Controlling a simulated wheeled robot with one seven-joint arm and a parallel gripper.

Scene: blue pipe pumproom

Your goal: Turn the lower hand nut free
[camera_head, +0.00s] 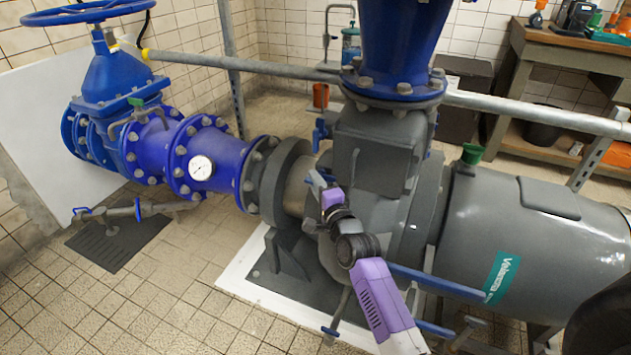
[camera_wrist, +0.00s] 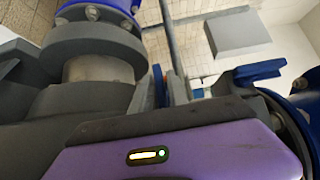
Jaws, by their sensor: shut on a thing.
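In the head view, my gripper (camera_head: 317,181) is at the left side of the grey pump housing. It is shut on the lower hand nut, mostly hidden there by my gripper. In the wrist view, the gripper's fingers (camera_wrist: 177,87) show beyond my purple wrist, with small blue parts of the lower hand nut (camera_wrist: 158,86) beside them. I cannot tell how far the nut is turned. The upper hand nut (camera_head: 320,133) is blue and sits above my gripper, apart from it. It also shows large in the wrist view (camera_wrist: 258,72).
A blue vertical pipe (camera_head: 402,45) rises above the housing. A grey rail (camera_head: 245,66) crosses behind. The tiled floor (camera_head: 185,265) at front left is clear.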

